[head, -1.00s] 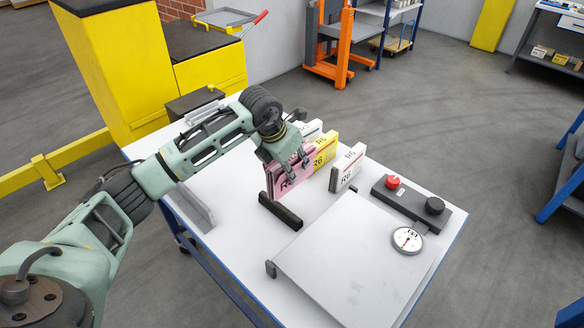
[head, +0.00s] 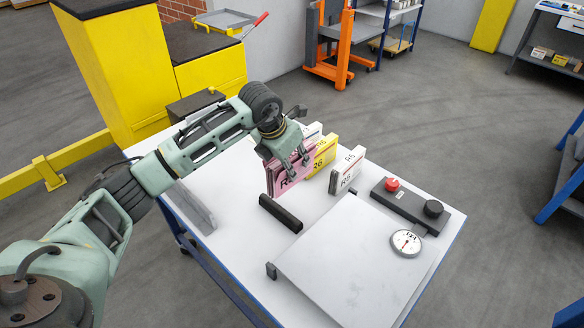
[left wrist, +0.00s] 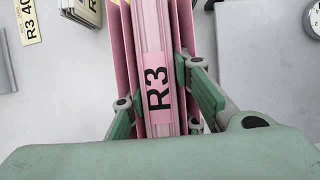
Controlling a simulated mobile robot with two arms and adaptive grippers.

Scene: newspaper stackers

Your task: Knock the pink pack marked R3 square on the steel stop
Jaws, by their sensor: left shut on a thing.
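The pink pack marked R3 (head: 279,181) is upright in my left gripper (head: 299,166), just behind a low dark bar (head: 280,213) on the white table. In the left wrist view the pack (left wrist: 157,75) shows its R3 label between the two green fingers of the gripper (left wrist: 158,110), which is shut on it. Its pink layers look uneven, with gaps between them. A grey upright plate (head: 193,206), which looks like the steel stop, stands at the table's left edge, apart from the pack. My right gripper is not in view.
A yellow R6 pack (head: 325,152) and a white R5 pack (head: 347,168) stand to the right of the pink pack. A grey platform (head: 350,255) with a round dial (head: 406,242) fills the front right. A dark box with a red button (head: 392,184) lies behind it.

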